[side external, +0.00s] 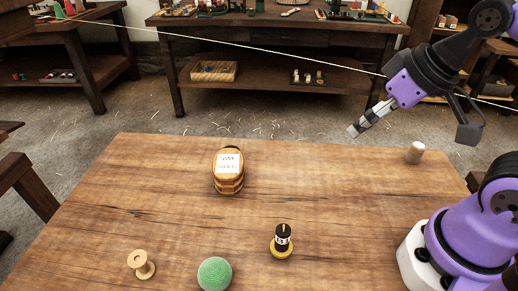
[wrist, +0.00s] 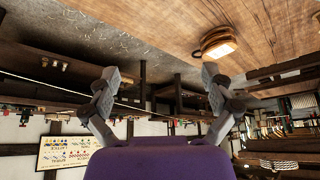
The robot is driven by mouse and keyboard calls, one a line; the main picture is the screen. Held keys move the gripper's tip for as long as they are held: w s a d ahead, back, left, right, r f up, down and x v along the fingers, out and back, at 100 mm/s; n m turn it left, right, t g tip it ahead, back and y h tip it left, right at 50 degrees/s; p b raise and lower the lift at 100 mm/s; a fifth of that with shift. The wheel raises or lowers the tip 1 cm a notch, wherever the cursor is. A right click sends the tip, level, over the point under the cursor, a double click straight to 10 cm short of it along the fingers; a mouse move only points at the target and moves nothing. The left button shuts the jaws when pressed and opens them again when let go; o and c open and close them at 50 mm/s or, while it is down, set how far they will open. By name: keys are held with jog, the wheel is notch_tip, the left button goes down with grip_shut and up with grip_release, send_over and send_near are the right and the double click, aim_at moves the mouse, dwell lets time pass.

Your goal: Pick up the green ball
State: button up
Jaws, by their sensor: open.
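The green ball (side external: 214,274) sits on the wooden table (side external: 330,212) near its front edge, left of centre in the side external view. It is round with a textured surface. My gripper (side external: 353,131) is up at the right, above the far part of the table and well away from the ball. In the wrist view my gripper (wrist: 160,78) shows its two fingers spread apart with nothing between them. The ball does not show in the wrist view.
A small labelled barrel (side external: 229,172) stands at the table's back; it also shows in the wrist view (wrist: 217,44). A wooden spool (side external: 141,265) is left of the ball, a black-and-yellow item (side external: 282,241) right.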

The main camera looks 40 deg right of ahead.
jog(key=n+g+y, duration=0.3)
jog(key=n, duration=0.7)
send_near(221, 269)
jog(key=x, duration=0.5)
jog(key=shift+a, duration=0.2)
jog(key=shift+y, duration=0.3)
jog(key=shift+d+x, duration=0.1)
jog(key=shift+x, duration=1.4)
jog(key=shift+d+x, duration=0.15)
jog(key=shift+x, duration=1.35)
jog(key=c, duration=1.2)
